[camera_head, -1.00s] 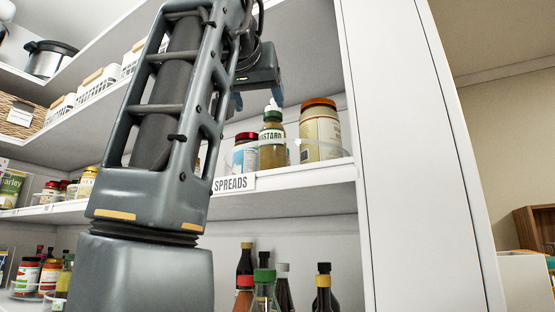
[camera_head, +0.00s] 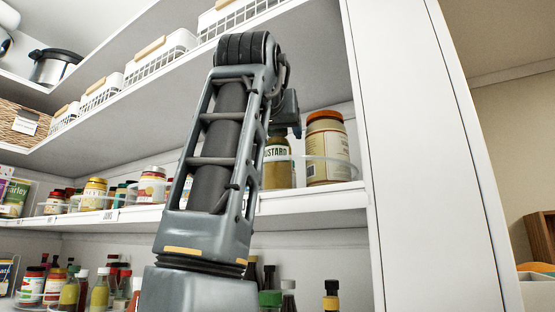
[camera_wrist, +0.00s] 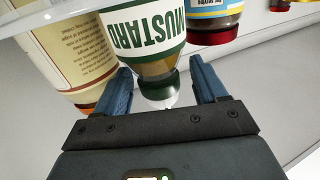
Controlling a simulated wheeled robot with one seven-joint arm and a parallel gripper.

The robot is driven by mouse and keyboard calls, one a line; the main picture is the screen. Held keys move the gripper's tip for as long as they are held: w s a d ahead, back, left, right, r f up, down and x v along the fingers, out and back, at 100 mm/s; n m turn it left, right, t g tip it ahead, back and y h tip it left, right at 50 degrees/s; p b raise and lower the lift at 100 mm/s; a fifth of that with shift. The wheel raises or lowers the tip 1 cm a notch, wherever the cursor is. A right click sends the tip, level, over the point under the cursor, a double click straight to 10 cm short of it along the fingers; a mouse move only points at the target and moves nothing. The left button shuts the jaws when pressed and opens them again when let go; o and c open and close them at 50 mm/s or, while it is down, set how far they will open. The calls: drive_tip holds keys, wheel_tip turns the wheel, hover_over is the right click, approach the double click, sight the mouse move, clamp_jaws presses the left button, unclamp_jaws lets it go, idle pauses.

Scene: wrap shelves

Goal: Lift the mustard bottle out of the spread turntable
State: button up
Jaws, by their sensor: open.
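The mustard bottle (camera_head: 277,165) stands upright on the spread turntable (camera_head: 335,160), whose clear rim shows at the right end of the middle shelf. In the wrist view the mustard bottle (camera_wrist: 143,40) appears upside down, with its green cap and white tip between my fingers. My gripper (camera_wrist: 160,92) is open, one blue finger on each side of the bottle's neck and cap; no firm contact is clear. In the head view my arm hides the bottle's left side and most of my gripper.
A large jar with an orange lid (camera_head: 327,148) stands close to the bottle's right. A jar with a red lid (camera_wrist: 213,22) is on its other side. The shelf above (camera_head: 200,110) and the white side panel (camera_head: 420,150) bound the space.

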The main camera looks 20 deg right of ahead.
clamp_jaws()
idle(0.6)
